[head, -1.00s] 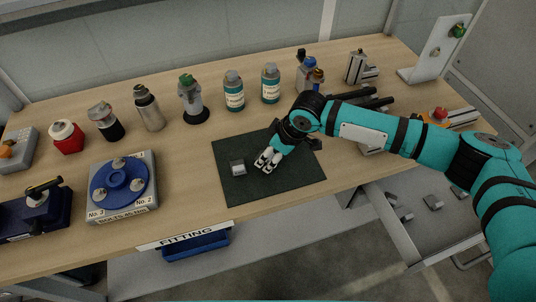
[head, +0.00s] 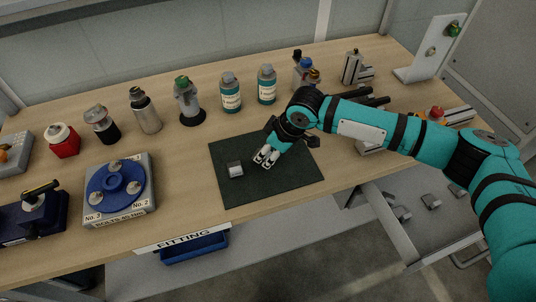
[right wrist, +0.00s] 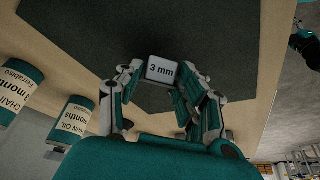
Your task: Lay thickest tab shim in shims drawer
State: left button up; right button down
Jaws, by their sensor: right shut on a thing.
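My right gripper (head: 266,158) is low over the dark green mat (head: 290,187) on the bench. In the right wrist view its fingertips (right wrist: 160,76) are shut on a small tab shim (right wrist: 161,69) with a white face marked "3 mm". In the head view the fingers hide most of this shim. Another small grey metal piece (head: 235,169), likely a shim, lies on the mat just left of the gripper; its marking cannot be read. Below the bench at right is an open grey tray or drawer (head: 385,222) with small grey pieces near it.
A blue bin (head: 195,246) hangs under the "FITTING" label (head: 184,237) at the front edge. A blue round bolt holder (head: 118,187) stands left of the mat. Bottles (head: 231,93) line the back.

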notch_tip(320, 180, up, 2)
jog(key=shift+r+b, duration=0.25)
jog(key=shift+b, duration=0.1)
jog(key=s+d+r+b, duration=0.2)
jog(key=s+d, duration=0.9)
jog(key=s, duration=0.1)
jog(key=w+d+r+m+t+h, duration=0.2)
jog(key=d+m, duration=0.5)
jog(key=m, duration=0.5)
jog(key=shift+w+r+h, duration=0.9)
jog(key=shift+w+r, duration=0.3)
jog(key=shift+r, duration=0.6)
jog(key=shift+d+r+t, duration=0.1)
jog(key=shift+t, duration=0.2)
